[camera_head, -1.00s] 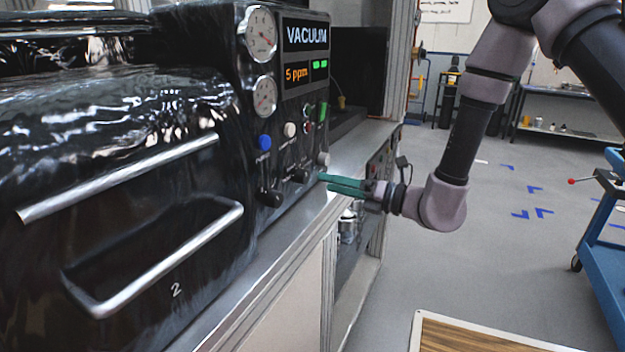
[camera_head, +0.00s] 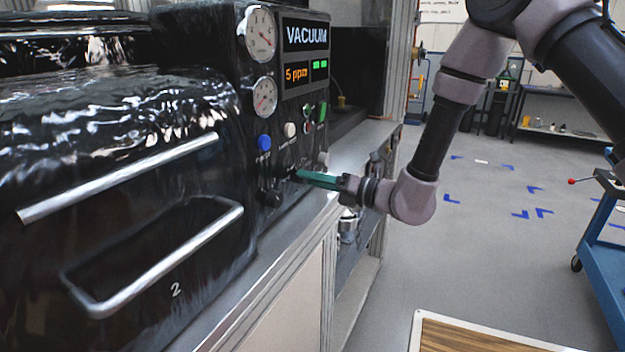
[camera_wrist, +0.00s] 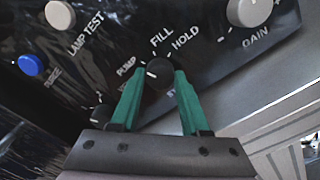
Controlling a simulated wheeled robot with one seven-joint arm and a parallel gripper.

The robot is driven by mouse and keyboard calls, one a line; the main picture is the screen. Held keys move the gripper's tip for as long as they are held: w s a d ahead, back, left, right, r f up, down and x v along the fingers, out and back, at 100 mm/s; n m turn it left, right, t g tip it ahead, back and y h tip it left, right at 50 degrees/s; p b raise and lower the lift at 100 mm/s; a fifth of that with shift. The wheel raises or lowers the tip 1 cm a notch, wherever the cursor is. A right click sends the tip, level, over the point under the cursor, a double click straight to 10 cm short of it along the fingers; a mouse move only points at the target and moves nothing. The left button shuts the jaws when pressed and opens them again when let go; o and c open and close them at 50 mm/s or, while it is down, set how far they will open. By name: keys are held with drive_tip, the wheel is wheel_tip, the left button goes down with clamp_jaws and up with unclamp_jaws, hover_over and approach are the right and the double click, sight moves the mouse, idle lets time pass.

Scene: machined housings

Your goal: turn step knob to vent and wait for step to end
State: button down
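The step knob (camera_wrist: 158,74) is a small black knob on the dark panel, with PUMP, FILL and HOLD lettered around it. A small white mark shows on its left side, towards PUMP; other lettering is partly hidden by the fingers. My gripper (camera_wrist: 162,76) has its green fingertips on either side of the knob, apart from each other; whether they touch it is unclear. In the head view my gripper (camera_head: 299,175) reaches the panel from the right and hides the knob. The display (camera_head: 306,37) reads VACUUM, with 5 ppm in orange below.
A blue button (camera_head: 264,143) and a white lamp test button (camera_head: 290,130) sit above. A black knob (camera_head: 271,198) is at the left and the grey gain knob (camera_wrist: 250,11) at the right. A metal ledge (camera_head: 300,212) runs below the panel.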

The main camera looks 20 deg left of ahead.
drive_tip(key=n, duration=0.4)
drive_tip(key=shift+n, duration=2.5)
drive_tip(key=shift+c, duration=2)
unclamp_jaws()
drive_tip(key=d, duration=1)
drive_tip(key=shift+s+d, duration=0.4)
drive_tip(key=shift+s, duration=0.05)
